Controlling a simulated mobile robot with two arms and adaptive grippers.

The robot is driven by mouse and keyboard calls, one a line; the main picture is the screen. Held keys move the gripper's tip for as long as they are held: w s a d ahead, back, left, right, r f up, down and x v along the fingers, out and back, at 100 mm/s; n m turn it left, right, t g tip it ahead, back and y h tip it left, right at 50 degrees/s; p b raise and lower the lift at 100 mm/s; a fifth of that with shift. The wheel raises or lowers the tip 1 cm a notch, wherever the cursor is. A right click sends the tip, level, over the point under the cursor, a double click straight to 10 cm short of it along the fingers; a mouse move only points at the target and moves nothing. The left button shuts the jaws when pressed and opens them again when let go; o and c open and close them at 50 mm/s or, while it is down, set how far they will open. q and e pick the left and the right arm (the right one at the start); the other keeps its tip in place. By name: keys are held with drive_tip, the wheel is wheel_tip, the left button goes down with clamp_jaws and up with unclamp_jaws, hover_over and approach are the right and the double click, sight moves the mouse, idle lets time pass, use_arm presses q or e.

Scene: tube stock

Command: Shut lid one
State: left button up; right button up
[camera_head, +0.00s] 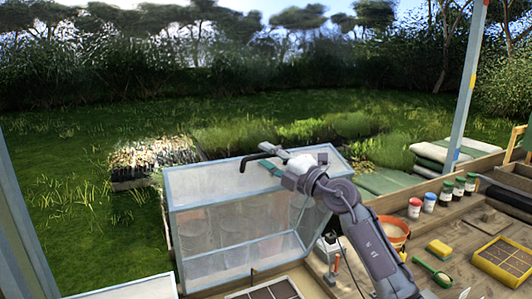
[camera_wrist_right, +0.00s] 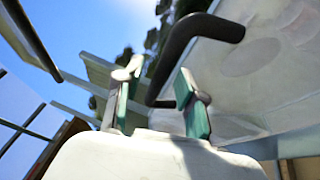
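A clear-panelled box (camera_head: 214,231) with a pale blue frame stands at the middle, with blurred pots inside. Its pale lid panel (camera_head: 212,184) is along the top; I cannot tell whether it is fully down. A black bent handle (camera_head: 262,160) sticks up at the lid, and it also shows in the right wrist view (camera_wrist_right: 172,62). My right gripper (camera_head: 275,152) is at the handle. In the wrist view its two green-padded fingertips (camera_wrist_right: 155,95) are apart, with the handle just beyond the gap; contact is not clear. My left gripper is not in view.
Another pale panel (camera_head: 130,289) shows at the bottom left. On the wooden bench at right are an orange-rimmed pot (camera_head: 393,232), a yellow sponge (camera_head: 439,248), a green scoop (camera_head: 432,271), a yellow tray (camera_head: 505,262) and several small jars (camera_head: 447,193). A post (camera_head: 464,85) rises behind.

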drive_tip(key=shift+w+a, duration=0.25)
drive_tip(key=shift+a, duration=0.05)
drive_tip(key=shift+c, duration=0.2)
clamp_jaws()
